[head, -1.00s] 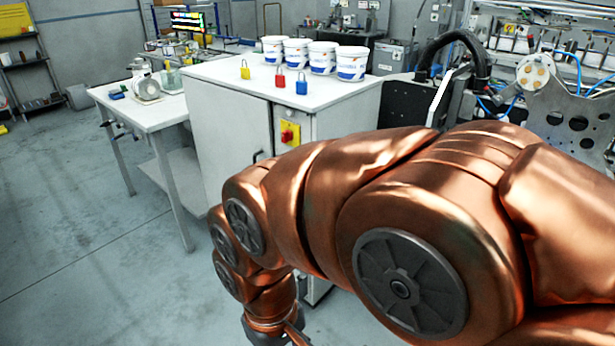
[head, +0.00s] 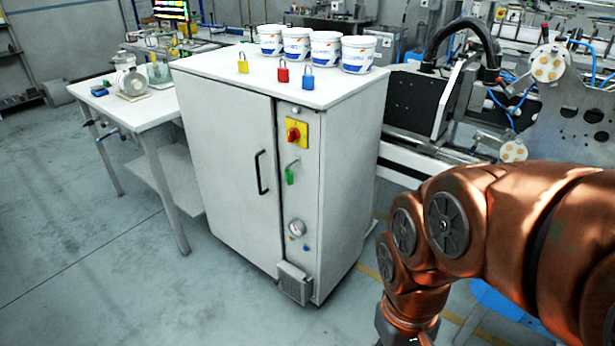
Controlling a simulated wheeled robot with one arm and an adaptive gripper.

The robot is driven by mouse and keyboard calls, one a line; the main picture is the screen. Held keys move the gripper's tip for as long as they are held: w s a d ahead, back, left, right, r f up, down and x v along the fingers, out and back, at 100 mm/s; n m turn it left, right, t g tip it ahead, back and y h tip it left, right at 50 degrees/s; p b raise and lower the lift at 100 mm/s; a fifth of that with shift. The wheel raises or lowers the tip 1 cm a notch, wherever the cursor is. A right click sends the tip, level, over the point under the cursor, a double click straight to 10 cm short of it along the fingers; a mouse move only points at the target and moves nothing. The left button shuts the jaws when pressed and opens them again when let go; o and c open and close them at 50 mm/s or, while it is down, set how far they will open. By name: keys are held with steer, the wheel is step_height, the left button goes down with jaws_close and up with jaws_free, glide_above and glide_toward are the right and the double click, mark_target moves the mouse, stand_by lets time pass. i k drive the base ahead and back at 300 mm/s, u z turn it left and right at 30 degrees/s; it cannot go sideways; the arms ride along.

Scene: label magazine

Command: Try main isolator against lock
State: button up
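The main isolator (head: 296,132), a red rotary knob on a yellow plate, is on the front of the white cabinet (head: 225,140), right of its door. I cannot make out a lock on it at this size. A yellow padlock (head: 243,66), a red padlock (head: 283,74) and a blue padlock (head: 308,82) stand apart on the cabinet top near its front edge. A green handle-like piece (head: 290,174) is below the isolator. My arm reaches down at the lower right, clear of the cabinet. My gripper's fingers are below the picture's edge.
Several white tubs (head: 326,51) stand at the back of the cabinet top. A gauge (head: 296,228) and a grey box (head: 294,284) are low on the cabinet front. A side table (head: 130,112) adjoins at left. Machinery stands behind at right. The floor in front is clear.

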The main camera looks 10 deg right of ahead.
mark_target(293, 135)
steer(key=z, duration=0.25)
steer(key=k, duration=0.4)
steer(key=u, duration=1.4)
steer(key=i, duration=1.15)
steer(key=z, duration=0.3)
